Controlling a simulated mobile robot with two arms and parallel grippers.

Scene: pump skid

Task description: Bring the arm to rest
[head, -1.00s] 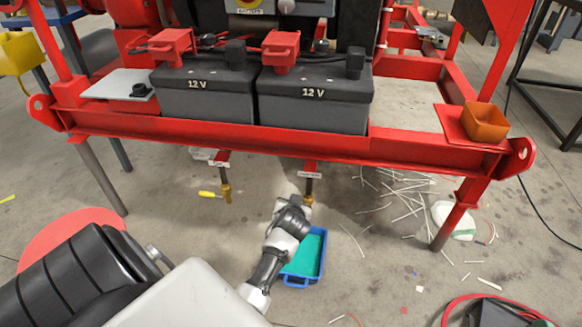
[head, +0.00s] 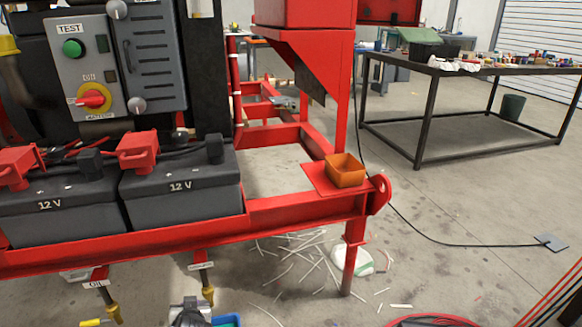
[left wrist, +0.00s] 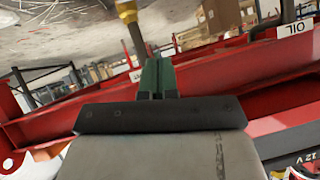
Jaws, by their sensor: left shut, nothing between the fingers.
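My left gripper (left wrist: 157,72) shows in the left wrist view with its green fingers shut together and nothing between them. A drain fitting with a brass end (left wrist: 127,12) is just beyond the fingertips; I cannot tell whether they touch. In the head view only a small part of my left arm shows at the bottom edge, below the skid's red frame (head: 270,213), near a hanging brass drain fitting (head: 208,294). The left gripper itself is hidden there. My right gripper is in neither view.
A second drain fitting (head: 113,312) hangs under the label "OIL" (head: 96,284). A blue tray (head: 226,320) is partly visible on the floor. Two batteries (head: 185,187) and an orange bin (head: 345,170) sit on the skid. A workbench (head: 470,68) stands at the back right.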

